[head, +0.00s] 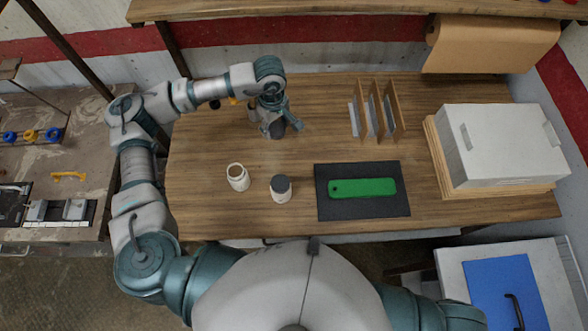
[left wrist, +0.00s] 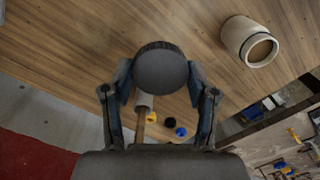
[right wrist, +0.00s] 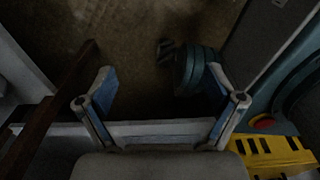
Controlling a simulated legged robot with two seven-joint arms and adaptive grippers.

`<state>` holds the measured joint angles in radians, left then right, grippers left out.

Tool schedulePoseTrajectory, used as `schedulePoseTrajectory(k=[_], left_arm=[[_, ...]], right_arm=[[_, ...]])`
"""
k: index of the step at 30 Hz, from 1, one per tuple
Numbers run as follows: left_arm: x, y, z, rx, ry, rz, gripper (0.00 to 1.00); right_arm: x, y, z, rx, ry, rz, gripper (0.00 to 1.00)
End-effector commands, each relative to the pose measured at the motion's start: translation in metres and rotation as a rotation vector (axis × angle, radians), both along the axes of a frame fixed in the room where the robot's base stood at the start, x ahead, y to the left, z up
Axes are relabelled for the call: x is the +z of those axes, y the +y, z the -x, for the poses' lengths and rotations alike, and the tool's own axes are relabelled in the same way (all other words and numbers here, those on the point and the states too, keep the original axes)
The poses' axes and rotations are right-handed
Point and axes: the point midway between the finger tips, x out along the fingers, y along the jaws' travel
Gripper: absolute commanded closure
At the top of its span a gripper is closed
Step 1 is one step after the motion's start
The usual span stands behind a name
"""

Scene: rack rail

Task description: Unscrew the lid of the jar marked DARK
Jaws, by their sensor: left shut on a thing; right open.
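My left gripper (head: 280,118) is shut on a dark round lid (left wrist: 160,68), above the back middle of the wooden table in the head view. No marking is readable on either jar. My right gripper (right wrist: 158,78) is open and empty in the right wrist view, over the floor.
A green plate (head: 362,187) lies on a black mat (head: 335,211) right of the jars. Upright dividers (head: 374,112) stand at the back, and a white box (head: 500,145) at the right. Small yellow, black and blue pieces (left wrist: 170,122) show beyond the lid. Bare table lies between.

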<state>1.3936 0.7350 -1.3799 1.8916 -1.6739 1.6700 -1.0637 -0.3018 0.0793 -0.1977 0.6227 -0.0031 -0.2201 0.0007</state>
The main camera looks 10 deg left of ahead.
Motion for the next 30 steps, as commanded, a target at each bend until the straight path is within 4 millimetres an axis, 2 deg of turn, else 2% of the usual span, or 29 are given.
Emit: schedulePoseTrajectory(k=[10,12,14,16,21,30], left_arm=[[0.000,-0.019,0.012,0.611,0.011,-0.012,0.84],[-0.008,-0.022,0.015,0.713,0.012,-0.015,0.84],[-0.026,-0.023,0.016,0.786,0.015,-0.019,0.84],[-0.043,-0.023,0.017,0.820,0.015,-0.019,0.84],[-0.063,-0.023,0.017,0.841,0.012,-0.018,0.84],[-0.109,-0.023,0.018,0.841,0.012,-0.017,0.84]], right_arm=[[-0.020,0.000,0.001,0.000,0.003,-0.001,0.08],[-0.023,0.001,-0.004,-0.001,0.000,-0.002,0.08],[-0.027,0.004,-0.014,-0.002,-0.005,-0.003,0.08],[-0.027,0.006,-0.024,-0.004,-0.009,-0.004,0.08],[-0.024,0.009,-0.036,-0.006,-0.011,-0.004,0.08],[-0.023,0.008,-0.030,-0.005,-0.009,-0.003,0.08]])
